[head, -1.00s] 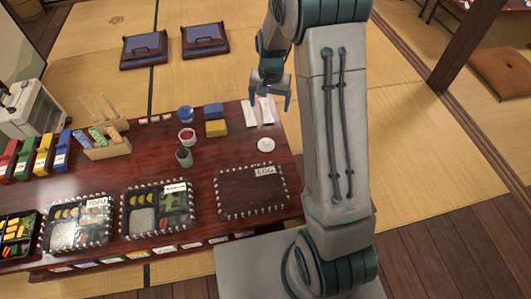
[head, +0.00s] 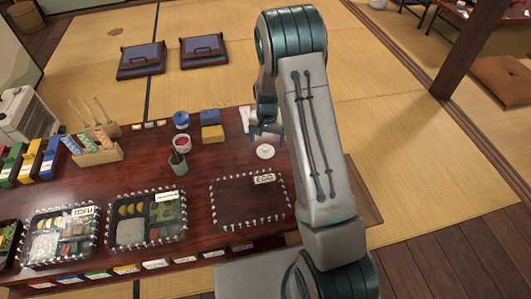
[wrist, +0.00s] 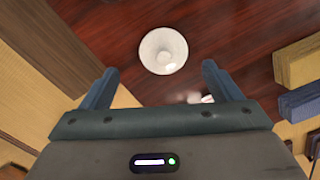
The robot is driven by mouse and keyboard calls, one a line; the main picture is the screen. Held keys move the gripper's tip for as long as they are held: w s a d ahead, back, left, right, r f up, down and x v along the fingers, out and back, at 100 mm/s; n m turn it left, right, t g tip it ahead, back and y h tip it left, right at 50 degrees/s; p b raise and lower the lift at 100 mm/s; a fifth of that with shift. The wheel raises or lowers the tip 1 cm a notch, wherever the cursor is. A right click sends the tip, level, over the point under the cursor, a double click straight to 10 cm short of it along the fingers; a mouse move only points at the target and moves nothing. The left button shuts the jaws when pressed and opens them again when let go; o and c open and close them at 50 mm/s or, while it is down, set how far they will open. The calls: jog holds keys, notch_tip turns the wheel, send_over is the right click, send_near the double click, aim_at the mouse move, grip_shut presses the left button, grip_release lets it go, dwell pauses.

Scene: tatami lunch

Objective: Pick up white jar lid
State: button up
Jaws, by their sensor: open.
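The white jar lid (head: 265,151) lies on the dark red table (head: 225,165), to the right of the small bowls. It is a round white disc with a small knob in the wrist view (wrist: 163,51). My gripper (head: 266,133) is just behind the lid in the head view, above the table. In the wrist view my gripper (wrist: 160,80) has its two fingers spread wide and empty, with the lid beyond and between the fingertips. The lid and the fingers are apart.
A yellow block (head: 212,134) and a blue block (head: 210,117) stand left of my gripper. A red-filled bowl (head: 181,143) and a dark cup (head: 178,161) stand further left. A dotted outline (head: 235,226) with an EGG label (head: 264,179) lies in front on bare tabletop.

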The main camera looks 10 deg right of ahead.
aim_at(265, 147)
jog(key=f+b, duration=0.2)
jog(key=f, duration=0.3)
jog(key=shift+w+a+b, duration=0.15)
jog(key=shift+a+b, duration=0.1)
jog(key=shift+b, duration=0.15)
jog(key=c, duration=1)
